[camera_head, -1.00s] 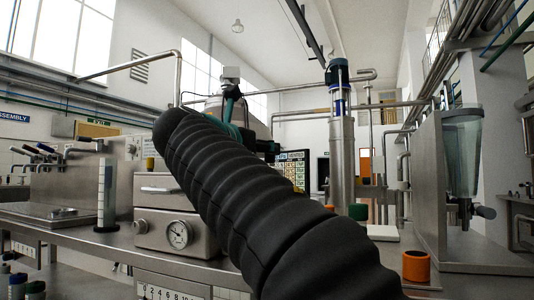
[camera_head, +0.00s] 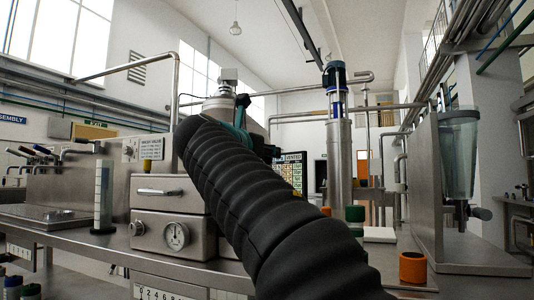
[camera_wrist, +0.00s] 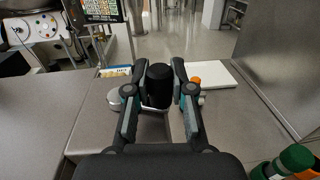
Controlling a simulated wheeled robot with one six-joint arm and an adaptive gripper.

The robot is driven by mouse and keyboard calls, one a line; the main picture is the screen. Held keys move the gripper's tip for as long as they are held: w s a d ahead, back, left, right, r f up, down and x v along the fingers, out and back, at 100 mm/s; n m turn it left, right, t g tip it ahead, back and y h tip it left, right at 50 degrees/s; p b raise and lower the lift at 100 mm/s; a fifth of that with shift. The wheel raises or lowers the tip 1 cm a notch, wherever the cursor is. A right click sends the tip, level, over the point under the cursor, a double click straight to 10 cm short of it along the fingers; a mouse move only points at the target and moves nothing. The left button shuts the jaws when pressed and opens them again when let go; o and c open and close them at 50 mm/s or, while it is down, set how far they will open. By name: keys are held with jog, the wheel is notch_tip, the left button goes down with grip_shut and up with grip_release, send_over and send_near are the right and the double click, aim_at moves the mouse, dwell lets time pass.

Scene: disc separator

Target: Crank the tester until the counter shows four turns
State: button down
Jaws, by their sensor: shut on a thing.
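In the wrist view my gripper (camera_wrist: 158,76) has its two fingers on either side of a black, upright, cylindrical knob (camera_wrist: 158,88) and is shut on it. A rounded bright metal part (camera_wrist: 121,97) shows to the left below the knob, partly behind the left finger. I take the knob to be the tester's crank grip. The rest of the crank is hidden by my gripper, and no counter reading can be made out. In the head view my black ribbed arm covers the middle, and the knob and fingertips are hidden.
A white board (camera_wrist: 212,76) and an orange piece (camera_wrist: 195,80) lie beyond the knob. A green-capped thing (camera_wrist: 295,158) stands at lower right. In the head view a steel cabinet with a dial (camera_head: 176,236), an orange cup (camera_head: 413,267) and a clear hopper (camera_head: 458,152) flank my arm.

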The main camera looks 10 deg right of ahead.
jog(key=shift+a+r, duration=0.1)
jog(key=m+g+h+p, duration=0.1)
jog(key=p, duration=0.2)
jog(key=a+r+m+g+h+p, duration=0.1)
jog(key=g+h+p, duration=0.1)
jog(key=p, duration=0.1)
jog(key=shift+s+m+p, duration=0.2)
jog(key=shift+m+p, duration=0.2)
jog(key=m+g+p, duration=0.1)
jog(key=p, duration=0.1)
jog(key=a+g+h+p, duration=0.1)
jog(key=g, duration=0.1)
jog(key=shift+s+m+h+p, duration=0.1)
jog(key=shift+m+h+p, duration=0.2)
jog(key=shift+m+p, duration=0.1)
jog(key=m+g+p, duration=0.1)
jog(key=f+m+g+h, duration=0.1)
jog(key=g, duration=0.1)
jog(key=shift+a+p, duration=0.4)
jog(key=shift+s+a+m+g+h, duration=0.15)
jog(key=shift+a+m+g, duration=0.1)
jog(key=shift+m+g, duration=0.6)
jog(key=shift+w+a+m+g+h, duration=0.15)
jog(key=shift+m+g, duration=0.4)
jog(key=shift+g, duration=0.6)
jog(key=shift+s+a+g, duration=0.1)
jog(key=shift+a+g, duration=0.05)
jog(key=shift+g, duration=0.15)
jog(key=c, duration=1)
grip_release()
